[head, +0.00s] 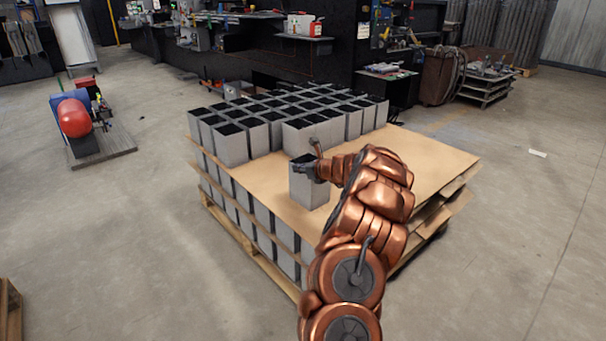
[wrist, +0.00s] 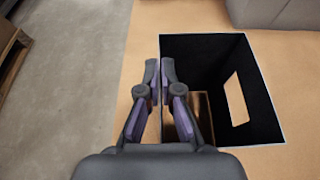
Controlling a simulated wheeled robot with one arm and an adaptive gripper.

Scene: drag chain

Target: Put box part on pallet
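The box part (head: 309,188) is a grey, open-topped box with a dark inside. It is upright at the near left edge of the cardboard sheet on the pallet stack, apart from the other boxes; I cannot tell whether its base touches the sheet. My gripper (head: 310,165) is at its top rim. In the wrist view, the fingers of my gripper (wrist: 160,72) sit close together on either side of the left wall of the box part (wrist: 262,95), pinching it. A bright cut-out shows in its right wall. The pallet (head: 238,237) is wooden, under the stacked layers.
Several similar grey boxes (head: 232,144) stand in rows on the back of the cardboard sheet (head: 420,160). The sheet's right side is bare. A red and blue machine (head: 75,116) stands on the floor at left. Workbenches line the back.

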